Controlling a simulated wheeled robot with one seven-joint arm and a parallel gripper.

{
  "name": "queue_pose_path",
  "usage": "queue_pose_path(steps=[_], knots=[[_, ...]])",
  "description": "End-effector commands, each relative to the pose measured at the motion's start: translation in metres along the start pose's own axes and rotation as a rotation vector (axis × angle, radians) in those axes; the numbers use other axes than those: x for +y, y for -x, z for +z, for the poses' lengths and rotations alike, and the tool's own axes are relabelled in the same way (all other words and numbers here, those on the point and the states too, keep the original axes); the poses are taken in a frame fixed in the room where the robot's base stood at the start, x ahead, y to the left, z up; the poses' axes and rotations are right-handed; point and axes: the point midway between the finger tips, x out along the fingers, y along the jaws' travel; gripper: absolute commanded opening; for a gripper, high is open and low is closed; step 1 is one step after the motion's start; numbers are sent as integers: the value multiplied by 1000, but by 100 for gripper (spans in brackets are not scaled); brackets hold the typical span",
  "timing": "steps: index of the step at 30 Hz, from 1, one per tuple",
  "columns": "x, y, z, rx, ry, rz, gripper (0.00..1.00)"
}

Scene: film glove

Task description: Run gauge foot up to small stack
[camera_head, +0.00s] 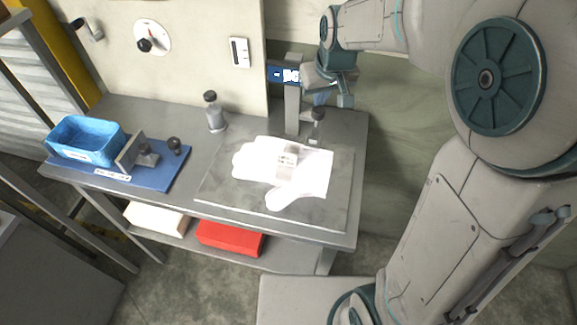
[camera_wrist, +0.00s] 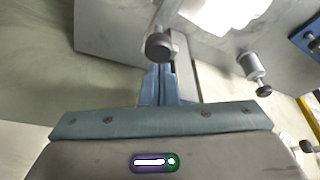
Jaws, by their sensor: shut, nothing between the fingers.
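The gauge has an upright grey column (camera_head: 292,112) and a blue display head (camera_head: 283,75) at the back right of the bench. A dark round knob (camera_head: 318,113) stands beside the column; it shows larger in the wrist view (camera_wrist: 159,46). A white glove (camera_head: 310,179) lies on a grey plate (camera_head: 222,194). A small greyish block (camera_head: 287,154) sits on the glove; I cannot tell whether it is the stack or the foot. My gripper (camera_head: 320,98) is shut and empty, its fingertips (camera_wrist: 160,70) close to the knob. I cannot tell whether they touch.
A blue bin (camera_head: 84,142) and a metal fixture (camera_head: 130,152) sit on a blue mat (camera_head: 150,183) at left. A red box (camera_head: 229,238) is on the lower shelf. A dial (camera_head: 152,37) hangs on the wall panel.

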Motion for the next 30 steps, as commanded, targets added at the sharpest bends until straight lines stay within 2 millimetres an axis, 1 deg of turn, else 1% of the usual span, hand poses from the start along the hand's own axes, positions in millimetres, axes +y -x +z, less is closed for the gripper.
queue_pose_path(steps=[8,30], knots=[[0,-1,0,0,0,0,0],[0,-22,8,0,0,0,0]])
